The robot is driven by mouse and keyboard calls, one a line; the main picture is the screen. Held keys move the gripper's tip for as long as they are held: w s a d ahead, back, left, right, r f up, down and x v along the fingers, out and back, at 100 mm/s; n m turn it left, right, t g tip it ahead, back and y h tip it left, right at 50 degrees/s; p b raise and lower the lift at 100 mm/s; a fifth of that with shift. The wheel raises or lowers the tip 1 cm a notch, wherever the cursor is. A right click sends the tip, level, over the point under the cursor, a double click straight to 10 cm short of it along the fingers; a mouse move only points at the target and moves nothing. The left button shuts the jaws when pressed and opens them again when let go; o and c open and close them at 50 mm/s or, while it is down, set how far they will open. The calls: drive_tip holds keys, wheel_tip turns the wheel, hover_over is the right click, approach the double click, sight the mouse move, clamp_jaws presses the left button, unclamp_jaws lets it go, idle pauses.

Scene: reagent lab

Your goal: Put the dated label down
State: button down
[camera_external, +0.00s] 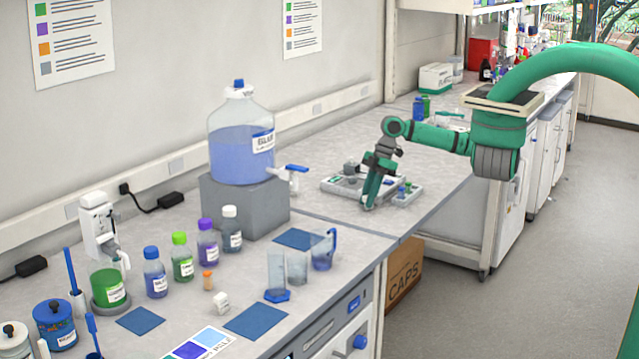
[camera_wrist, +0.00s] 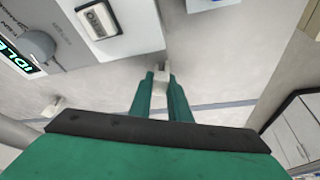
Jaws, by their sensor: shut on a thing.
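My gripper (camera_external: 369,207) is low over the bench, in front of a shallow grey tray (camera_external: 335,188). In the wrist view its two green fingers (camera_wrist: 161,82) are shut on a small pale piece (camera_wrist: 160,80), which I take to be the dated label. No writing on it can be read. In the external view the held piece cannot be made out, and I cannot tell whether it touches the bench.
A large blue carboy (camera_external: 240,140) with a tap stands on a grey block (camera_external: 245,205) left of my gripper. Several bottles, beakers and blue mats occupy the near bench. A grey device with a lit display (camera_wrist: 17,58) shows in the wrist view.

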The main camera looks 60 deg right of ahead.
drive_tip(key=shift+f, duration=0.1)
drive_tip(key=c, duration=1.7)
unclamp_jaws()
drive_tip(key=shift+o, duration=0.2)
drive_tip(key=v, duration=1.2)
